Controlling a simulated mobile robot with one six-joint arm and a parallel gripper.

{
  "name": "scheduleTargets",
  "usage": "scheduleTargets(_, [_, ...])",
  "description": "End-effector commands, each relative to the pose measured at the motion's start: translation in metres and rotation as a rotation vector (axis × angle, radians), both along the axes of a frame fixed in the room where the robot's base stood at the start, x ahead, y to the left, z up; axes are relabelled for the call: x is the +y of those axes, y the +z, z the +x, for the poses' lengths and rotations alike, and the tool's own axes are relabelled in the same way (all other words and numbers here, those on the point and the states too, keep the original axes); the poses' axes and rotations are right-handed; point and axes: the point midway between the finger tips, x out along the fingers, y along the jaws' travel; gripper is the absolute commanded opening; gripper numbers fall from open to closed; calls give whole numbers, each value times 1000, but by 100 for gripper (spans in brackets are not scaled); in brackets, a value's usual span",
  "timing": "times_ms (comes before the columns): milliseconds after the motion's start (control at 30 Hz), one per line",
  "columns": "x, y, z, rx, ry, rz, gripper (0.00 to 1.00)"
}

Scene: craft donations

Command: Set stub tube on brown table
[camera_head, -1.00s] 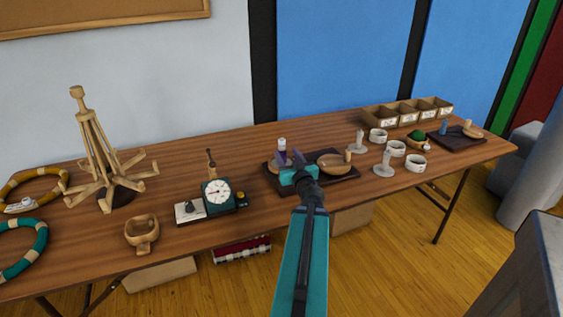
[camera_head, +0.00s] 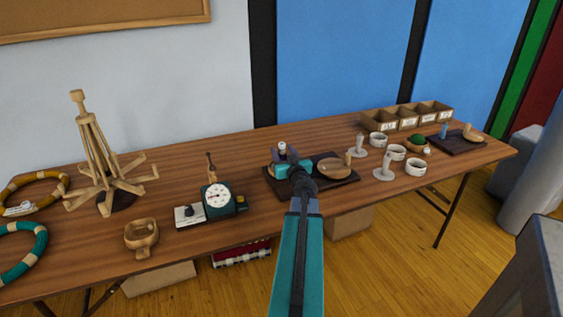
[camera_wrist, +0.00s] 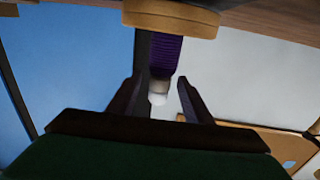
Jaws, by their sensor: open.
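An upright tube with a pale top (camera_head: 282,148) stands at the left of the dark tray (camera_head: 340,183). In the wrist view its purple-wound body (camera_wrist: 166,55) ends in a whitish tip and meets a round wooden base. I cannot tell for sure that it is the stub tube. My gripper (camera_head: 282,157) is open at the tube. In the wrist view the fingers (camera_wrist: 159,88) stand on either side of its tip, with gaps visible. In the head view my gripper hides the tube's lower part. The brown table (camera_head: 85,250) runs across the scene.
A wooden bowl-like piece (camera_head: 333,168) lies on the tray's right. A dial gauge (camera_head: 218,199) is to the left. Pale stands (camera_head: 384,168), white cups (camera_head: 415,167) and a compartment box (camera_head: 405,119) are to the right. Table surface is free between gauge and tray.

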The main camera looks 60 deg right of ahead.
Motion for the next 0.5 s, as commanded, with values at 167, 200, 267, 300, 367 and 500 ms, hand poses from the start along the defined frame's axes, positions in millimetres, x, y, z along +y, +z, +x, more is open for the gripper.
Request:
scheduleTargets(167, [-2,0,2,0,0,0,46])
scheduleTargets(200, [-3,0,3,0,0,0,46])
scheduleTargets(267, [-5,0,6,0,1,0,46])
scheduleTargets(300, [-7,-1,8,0,1,0,46])
scheduleTargets(367, [-10,-1,12,-1,2,-1,46])
scheduleTargets(500, [-19,-1,22,0,2,0,46])
